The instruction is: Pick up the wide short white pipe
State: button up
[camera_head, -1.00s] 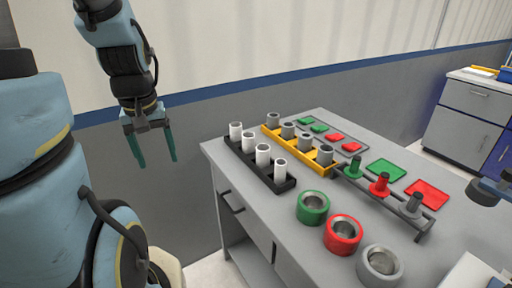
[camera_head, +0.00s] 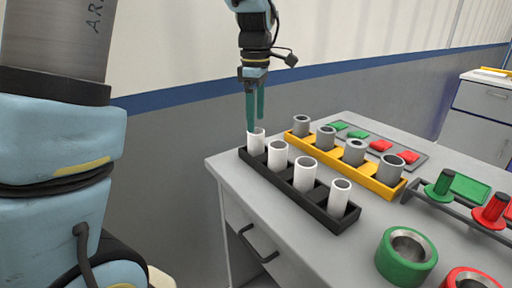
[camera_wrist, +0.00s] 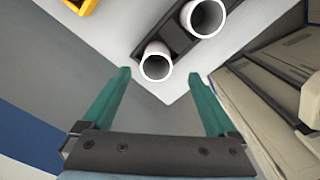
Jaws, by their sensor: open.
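A black rack (camera_head: 285,193) on the table holds a row of upright white pipes. The pipe at its far left end (camera_head: 256,143) is right below my gripper (camera_head: 255,125). The other white pipes (camera_head: 278,158) stand nearer along the rack. My gripper is open and empty.
A yellow rack (camera_head: 372,183) with several grey pipes stands close behind the black rack. Green (camera_head: 407,257) and red (camera_head: 470,279) rings lie at the front right, near coloured pegs (camera_head: 441,184). The grey wall is beyond the table's left edge.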

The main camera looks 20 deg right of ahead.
aim_at(256, 137)
jog(key=shift+w+d+f, duration=0.1)
jog(key=shift+f, duration=1.6)
jog(key=shift+w+d+f, duration=0.1)
jog(key=shift+f, duration=1.6)
jog(key=c, duration=1.4)
